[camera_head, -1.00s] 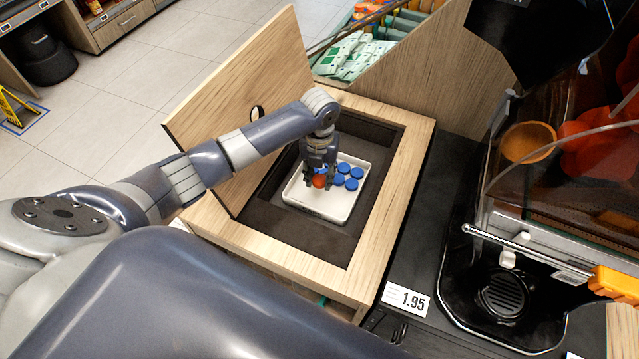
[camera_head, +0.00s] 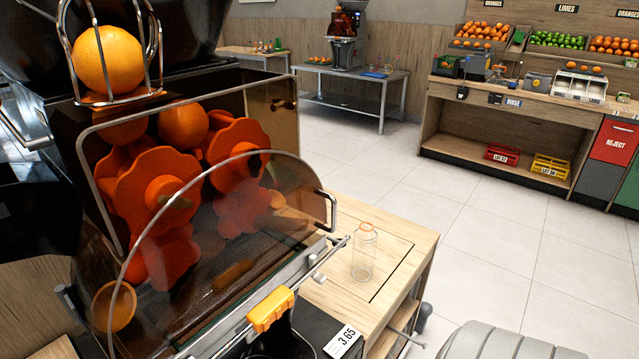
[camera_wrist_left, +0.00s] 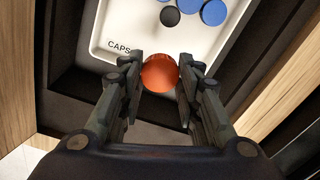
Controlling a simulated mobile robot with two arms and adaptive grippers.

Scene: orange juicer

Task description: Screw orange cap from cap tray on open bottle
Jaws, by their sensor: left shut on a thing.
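My left gripper (camera_wrist_left: 160,85) shows in the left wrist view, its fingers closed on the sides of an orange cap (camera_wrist_left: 160,74). The cap is over the near edge of the white cap tray (camera_wrist_left: 112,22), which is marked CAPS. Several blue caps (camera_wrist_left: 213,12) and a dark one (camera_wrist_left: 171,16) lie in the tray. In the head view an open clear bottle (camera_head: 364,255) with an orange rim stands upright on the wooden counter (camera_head: 412,240), right of the juicer. Neither gripper shows in the head view.
The juicer (camera_head: 190,190) with orange press wheels and a clear cover fills the left of the head view. Its orange handle (camera_head: 270,309) and a metal bar reach toward the bottle. The tray sits in a dark recess (camera_wrist_left: 60,95) with wooden edges. Counter around the bottle is clear.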

